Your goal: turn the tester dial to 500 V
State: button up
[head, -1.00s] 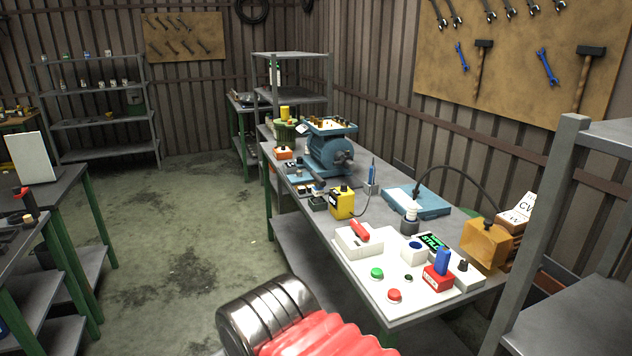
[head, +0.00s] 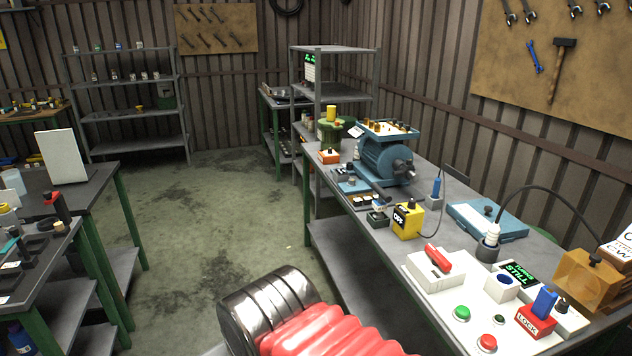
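A yellow box (head: 408,224) with a black dial (head: 411,203) on top stands near the front edge of the long workbench (head: 455,295). It looks like the tester. A label on it appears to read OFF. A dark cable runs from its right side toward a blue-handled probe (head: 436,188) standing behind it. The dial's pointer and any voltage marks are too small to read. My gripper is not in view. Only a red ribbed and metallic part of my own arm shows at the bottom, apart from the yellow box.
A white panel (head: 416,268) holds green and red buttons, a red lever and a red LOCK block (head: 535,318). A blue motor (head: 387,157) stands behind the yellow box, and a blue case (head: 487,221) lies to its right. Open floor (head: 215,215) lies left of the bench.

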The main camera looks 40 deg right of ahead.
aim_at(412, 204)
jog(key=z, duration=0.1)
jog(key=i, duration=0.8)
jog(key=z, duration=0.55)
jog(key=i, duration=0.65)
jog(key=z, duration=0.95)
jog(key=i, duration=0.75)
jog(key=z, duration=0.5)
